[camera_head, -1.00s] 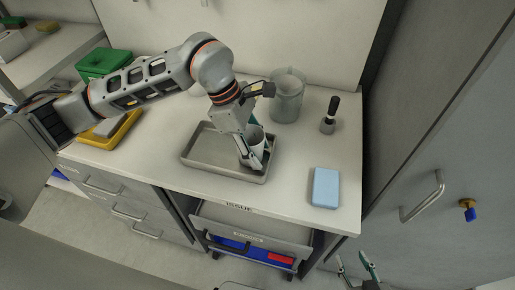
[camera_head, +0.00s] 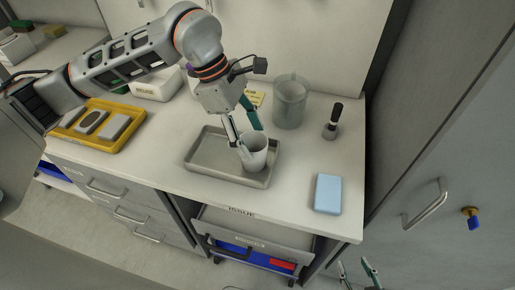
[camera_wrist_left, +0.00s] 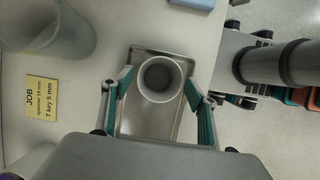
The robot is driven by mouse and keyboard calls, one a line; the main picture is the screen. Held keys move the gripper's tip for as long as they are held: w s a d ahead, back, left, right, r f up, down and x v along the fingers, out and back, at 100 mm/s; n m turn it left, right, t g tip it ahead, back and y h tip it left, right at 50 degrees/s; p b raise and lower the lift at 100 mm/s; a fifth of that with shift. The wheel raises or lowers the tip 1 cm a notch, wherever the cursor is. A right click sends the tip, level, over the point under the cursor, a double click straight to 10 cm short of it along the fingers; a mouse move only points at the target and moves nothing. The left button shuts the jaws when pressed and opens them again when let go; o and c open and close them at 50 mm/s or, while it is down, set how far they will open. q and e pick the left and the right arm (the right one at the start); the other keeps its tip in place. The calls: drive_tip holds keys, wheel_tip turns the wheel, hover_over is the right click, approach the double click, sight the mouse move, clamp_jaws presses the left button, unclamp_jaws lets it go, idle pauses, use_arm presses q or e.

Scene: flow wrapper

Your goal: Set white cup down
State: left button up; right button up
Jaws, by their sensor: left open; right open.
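The white cup (camera_head: 256,158) stands upright in the right part of the grey metal tray (camera_head: 207,146) on the counter. In the left wrist view the cup (camera_wrist_left: 160,97) is empty and sits between the fingers, with a gap on each side. My left gripper (camera_head: 249,133) is open, its teal fingers at the back and left of the cup, the cup standing free of it. My right gripper (camera_head: 356,274) is open and empty at the bottom edge, low in front of the cabinets, far from the cup.
A clear beaker (camera_head: 290,102) stands behind the tray, with a yellow job card (camera_wrist_left: 42,96) nearby. A black-handled tool (camera_head: 333,121) and a light blue block (camera_head: 327,193) are to the right. A yellow tray (camera_head: 127,139) holds several blocks at left. An open drawer (camera_head: 253,236) is below.

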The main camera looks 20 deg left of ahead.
use_arm(q)
drive_tip(key=shift+v, duration=2.6)
